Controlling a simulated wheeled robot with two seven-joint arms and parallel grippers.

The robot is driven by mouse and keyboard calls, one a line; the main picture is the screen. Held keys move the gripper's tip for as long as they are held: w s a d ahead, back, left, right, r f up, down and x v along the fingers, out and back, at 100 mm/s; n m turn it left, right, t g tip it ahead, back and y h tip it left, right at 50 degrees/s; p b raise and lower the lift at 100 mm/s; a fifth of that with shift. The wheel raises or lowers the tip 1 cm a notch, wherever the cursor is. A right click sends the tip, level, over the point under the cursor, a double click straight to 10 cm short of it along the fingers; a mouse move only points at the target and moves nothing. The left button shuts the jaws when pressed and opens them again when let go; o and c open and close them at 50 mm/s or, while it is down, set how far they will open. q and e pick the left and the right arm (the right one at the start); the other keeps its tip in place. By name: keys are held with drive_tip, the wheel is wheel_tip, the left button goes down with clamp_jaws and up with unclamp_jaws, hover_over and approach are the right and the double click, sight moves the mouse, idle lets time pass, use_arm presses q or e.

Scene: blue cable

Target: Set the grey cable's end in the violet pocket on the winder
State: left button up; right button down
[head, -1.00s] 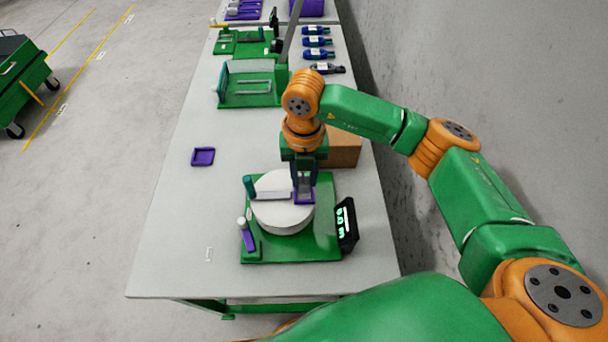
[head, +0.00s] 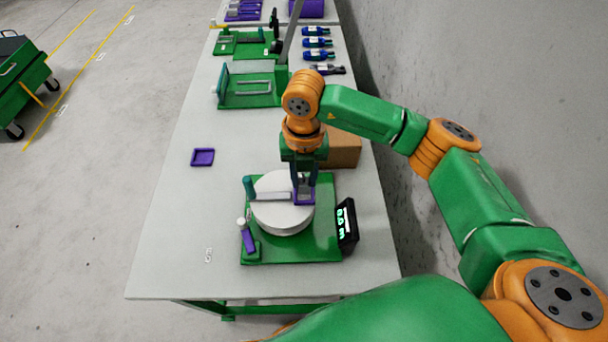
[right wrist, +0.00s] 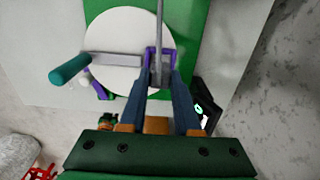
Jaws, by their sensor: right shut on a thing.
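The winder has a white round drum (head: 283,222) on a green base (head: 320,243), with a grey crank arm and a teal knob (head: 249,187). The violet pocket (head: 304,200) sits at the right side of the drum; it also shows in the right wrist view (right wrist: 149,56). My right gripper (head: 305,185) points down at the pocket. In the right wrist view its fingers (right wrist: 160,78) are shut on the grey cable (right wrist: 159,25), which runs up the picture across the pocket. Whether the cable's end is seated inside is hidden by the fingers. My left gripper is out of view.
A black display (head: 347,226) stands right of the winder, and a violet lever (head: 248,238) at its front left. A cardboard box (head: 343,150) is behind the gripper. A violet tray (head: 203,157) lies left on the table (head: 175,225). The table's left front is mostly clear.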

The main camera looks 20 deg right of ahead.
drive_tip(key=shift+f+b, duration=1.4)
drive_tip(key=shift+f, duration=0.15)
idle(0.5)
drive_tip(key=c, duration=0.5)
unclamp_jaws()
drive_tip(key=shift+c, duration=0.2)
drive_tip(key=shift+r, duration=0.15)
wheel_tip(320, 180, up, 8)
drive_tip(key=p, duration=0.6)
